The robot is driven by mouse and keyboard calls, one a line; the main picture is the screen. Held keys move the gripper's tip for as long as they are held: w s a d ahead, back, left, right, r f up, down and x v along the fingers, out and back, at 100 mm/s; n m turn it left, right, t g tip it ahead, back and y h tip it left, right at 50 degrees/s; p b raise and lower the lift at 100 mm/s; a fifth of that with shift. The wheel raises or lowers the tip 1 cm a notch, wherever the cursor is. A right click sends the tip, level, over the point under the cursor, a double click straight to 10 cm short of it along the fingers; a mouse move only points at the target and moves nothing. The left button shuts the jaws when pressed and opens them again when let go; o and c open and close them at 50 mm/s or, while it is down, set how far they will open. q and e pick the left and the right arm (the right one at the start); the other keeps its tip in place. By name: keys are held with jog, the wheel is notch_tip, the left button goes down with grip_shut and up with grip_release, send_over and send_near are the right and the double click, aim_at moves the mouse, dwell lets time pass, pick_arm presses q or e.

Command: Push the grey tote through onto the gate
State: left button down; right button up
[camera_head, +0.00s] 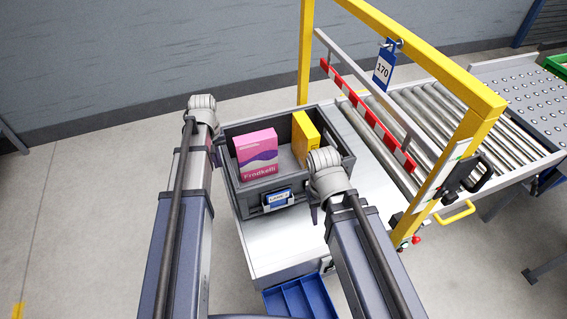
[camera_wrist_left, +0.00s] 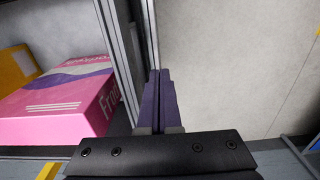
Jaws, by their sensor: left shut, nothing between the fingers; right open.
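The grey tote (camera_head: 262,205) sits upright on a pale metal table (camera_head: 262,240), with a pink box (camera_head: 256,156) and a yellow box (camera_head: 304,133) inside. Its near side carries a blue-and-white label (camera_head: 278,199). The gate is a yellow frame (camera_head: 304,50) across the rollers, right of the tote. My left gripper is at the tote's left side, mostly hidden by its arm in the head view; the left wrist view shows its fingers (camera_wrist_left: 160,90) shut and empty, beside the tote wall. My right gripper (camera_head: 315,207) is open at the tote's right front, mostly hidden by its wrist.
A red-and-white bar (camera_head: 366,114) spans the gate, with a blue tag (camera_head: 383,68) marked 170 hanging above. Rollers (camera_head: 440,115) run beyond the gate to a studded plate (camera_head: 517,85). A blue tray (camera_head: 300,299) is at the table's front. Floor is clear at left.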

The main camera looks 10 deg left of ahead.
pick_arm(q)
jog(key=shift+w+d, duration=2.15)
jog(key=shift+d, duration=2.3)
jog(key=shift+w+d, duration=2.2)
jog(key=shift+d, duration=2.25)
jog(key=shift+w+d, duration=2.15)
jog(key=shift+d, duration=2.3)
jog(key=a, duration=0.1)
jog(key=s+a, duration=0.1)
jog(key=a, duration=0.1)
jog(key=shift+s+a, duration=0.25)
jog(key=shift+s, duration=0.15)
notch_tip(320, 180, up, 8)
jog(key=p, duration=0.8)
send_over(302, 138)
jog(key=s+a, duration=0.1)
jog(key=a, duration=0.2)
jog(key=shift+s+a, duration=0.15)
